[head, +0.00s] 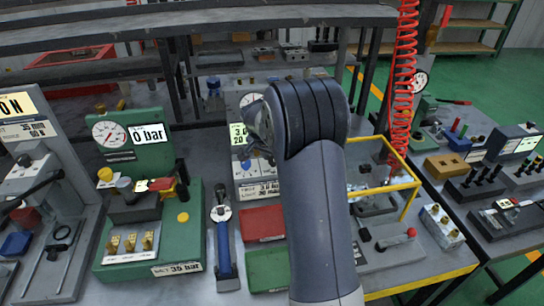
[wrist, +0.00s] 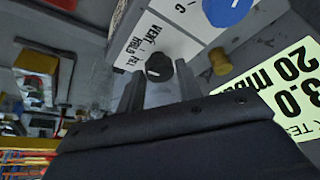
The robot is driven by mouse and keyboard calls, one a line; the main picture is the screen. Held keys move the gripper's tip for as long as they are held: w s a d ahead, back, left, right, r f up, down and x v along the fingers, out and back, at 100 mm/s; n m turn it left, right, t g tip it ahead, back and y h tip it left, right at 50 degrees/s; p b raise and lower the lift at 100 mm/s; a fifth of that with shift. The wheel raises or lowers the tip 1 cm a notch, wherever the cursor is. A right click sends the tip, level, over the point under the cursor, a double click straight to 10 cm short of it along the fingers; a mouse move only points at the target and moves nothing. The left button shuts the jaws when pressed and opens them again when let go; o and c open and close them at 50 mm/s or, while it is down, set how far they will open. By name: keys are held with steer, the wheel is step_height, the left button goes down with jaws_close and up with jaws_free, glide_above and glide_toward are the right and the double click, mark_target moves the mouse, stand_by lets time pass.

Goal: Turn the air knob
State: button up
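In the wrist view a black knob (wrist: 158,68) with a pale mark stands on a white panel beside printed words that read like VENT, HOLD, FILL. My gripper (wrist: 158,78) has its two grey fingers apart, one on each side of the knob. I cannot tell whether they touch it. A larger blue knob (wrist: 228,10) sits on the same panel; I cannot read which one is marked air. In the head view the panel (head: 243,160) is partly hidden behind my arm, and the fingers are hidden.
A brass knob (wrist: 220,61) and a yellow-green display (wrist: 284,85) lie right of my fingers. A green gauge stand (head: 145,225) is left in the head view. A red coiled hose (head: 402,80) and yellow frame (head: 412,190) stand right of my arm.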

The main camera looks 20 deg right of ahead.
steer(key=o, duration=0.3)
steer(key=shift+o, duration=0.2)
steer(key=v, duration=1)
steer(key=shift+a+r+b, duration=0.15)
steer(key=shift+r+b, duration=0.2)
steer(key=shift+b, duration=0.1)
steer(key=shift+s, duration=0.1)
steer(key=p+x, duration=0.1)
steer(key=x, duration=0.9)
steer(key=shift+f, duration=0.35)
steer(key=shift+d, duration=0.2)
